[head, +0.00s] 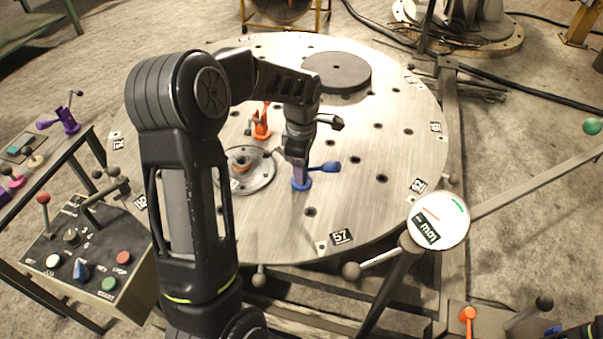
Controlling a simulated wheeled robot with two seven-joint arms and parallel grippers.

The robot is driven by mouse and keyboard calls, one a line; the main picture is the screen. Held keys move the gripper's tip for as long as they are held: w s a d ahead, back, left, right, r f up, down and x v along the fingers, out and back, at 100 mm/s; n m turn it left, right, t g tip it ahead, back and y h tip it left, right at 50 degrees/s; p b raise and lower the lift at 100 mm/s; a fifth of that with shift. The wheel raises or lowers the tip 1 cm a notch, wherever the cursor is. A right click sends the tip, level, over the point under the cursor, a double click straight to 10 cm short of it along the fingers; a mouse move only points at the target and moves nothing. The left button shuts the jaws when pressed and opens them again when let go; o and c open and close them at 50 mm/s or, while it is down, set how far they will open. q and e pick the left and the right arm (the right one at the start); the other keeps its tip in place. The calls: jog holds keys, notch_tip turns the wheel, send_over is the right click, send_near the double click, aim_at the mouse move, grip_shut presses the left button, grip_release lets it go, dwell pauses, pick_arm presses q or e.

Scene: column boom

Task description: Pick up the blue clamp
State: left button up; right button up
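The blue clamp (301,185) stands upright on the round steel table, right of the table's middle, with its blue lever (325,168) pointing right. My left gripper (298,158) reaches down over it from above, its fingers at the clamp's upright body. The fingers and wrist hide most of the clamp's upper part. Whether the fingers are closed on it or only around it cannot be made out. The clamp's base appears to rest on the table. My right gripper cannot be made out.
On the round table (400,150) are an orange clamp (262,125), a flanged hub (247,182) and a dark disc (337,72). A control box (95,260) stands at lower left. A round gauge (438,220) rises at the front right. The table's right part is mostly clear.

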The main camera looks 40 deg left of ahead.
pick_arm(q)
grip_shut()
jog(key=shift+r, duration=0.15)
notch_tip(320, 180, up, 10)
jog(key=shift+f, duration=0.1)
dwell(0.6)
dwell(0.4)
